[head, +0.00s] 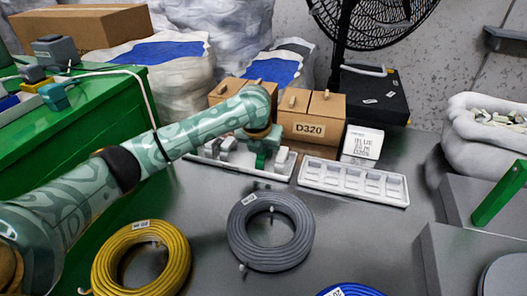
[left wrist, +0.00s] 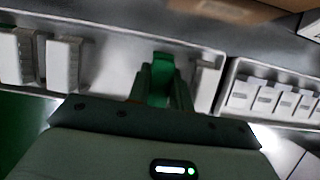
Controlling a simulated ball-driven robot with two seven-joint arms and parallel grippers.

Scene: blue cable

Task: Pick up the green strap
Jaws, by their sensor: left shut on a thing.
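My left gripper (head: 262,158) is over the white tray (head: 196,158) at the back middle of the table, pointing down into it. In the left wrist view its dark green fingers (left wrist: 162,95) are shut on a bright green piece, the green strap (left wrist: 161,72), which shows between them. The strap's lower part is hidden by the fingers. In the head view the strap cannot be told apart from the gripper. My right gripper is not in view.
White blocks (left wrist: 62,65) stand beside the gripper in the tray. Cardboard boxes (head: 312,128) stand behind. Yellow (head: 140,256), grey (head: 270,232) and blue (head: 348,290) cable coils lie in front. A green bar (head: 499,194) is far right.

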